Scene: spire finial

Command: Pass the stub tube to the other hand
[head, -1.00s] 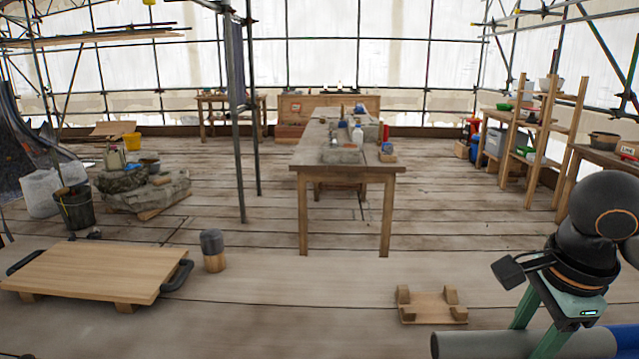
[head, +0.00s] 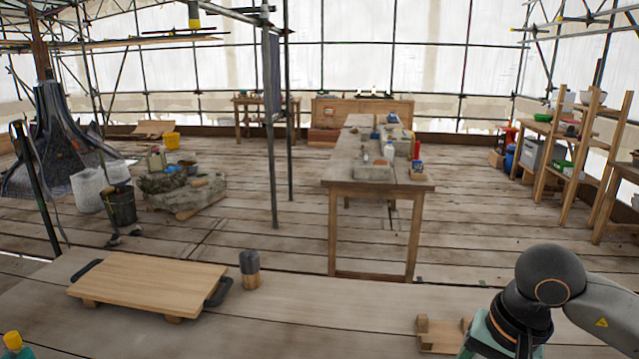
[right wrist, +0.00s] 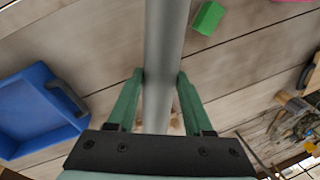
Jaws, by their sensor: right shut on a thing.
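The stub tube (right wrist: 165,50) is a grey, smooth cylinder running up the middle of the right wrist view. My right gripper (right wrist: 160,76) has its green fingers on either side of the tube and is shut on it. The tube's ends are not clear in that view. In the head view only my right arm and wrist show at the lower right; the fingertips and tube are below the frame. My left gripper shows in neither view.
A wooden board with black handles (head: 150,283) and a dark-topped wooden cylinder (head: 250,270) stand on the near bench. A small wooden cradle (head: 440,335) is beside my right arm. A yellow-capped bottle (head: 12,343) is at lower left. A blue tray (right wrist: 35,110) and green block (right wrist: 208,17) lie below.

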